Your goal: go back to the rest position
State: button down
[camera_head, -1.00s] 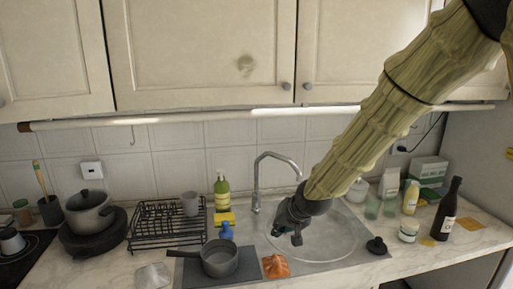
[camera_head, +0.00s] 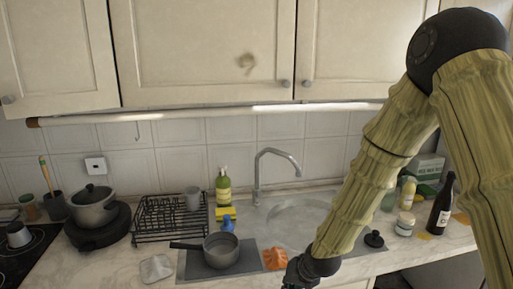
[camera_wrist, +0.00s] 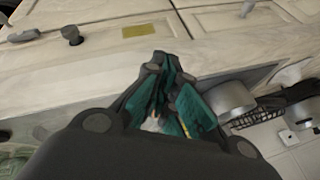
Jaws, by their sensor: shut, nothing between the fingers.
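My gripper (camera_wrist: 162,75) fills the middle of the wrist view, its green-padded fingers drawn together with nothing held between them. In the head view my gripper (camera_head: 295,286) is at the bottom edge, low in front of the counter's front edge and mostly cut off by the frame. My arm, with a bark-like covering, bends at the upper right and slopes down to it, hiding part of the counter's right side.
The sink (camera_head: 300,222) and tap (camera_head: 262,170) are behind my gripper. A saucepan (camera_head: 221,250), orange cloth (camera_head: 275,259), dish rack (camera_head: 160,218), lidded pot (camera_head: 92,208) and dark bottle (camera_head: 441,207) stand along the counter. Cupboards (camera_head: 200,50) hang above.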

jog(key=s+d+f+g+h, duration=0.1)
jog(key=s+d+f, duration=0.3)
jog(key=s+f, duration=0.4)
jog(key=s+d+f+n+g+h, duration=0.1)
jog(key=s+d+f, duration=0.3)
jog(key=s+f, duration=0.5)
jog(key=s+d+f+g+h, duration=0.1)
jog(key=s+d+f+g, duration=0.2)
jog(key=s+f, duration=0.6)
jog(key=s+d, duration=0.2)
jog(key=s, duration=0.9)
jog(key=shift+s+f+n+b, duration=0.2)
jog(key=shift+s+n+b, duration=0.1)
jog(key=shift+d, duration=0.1)
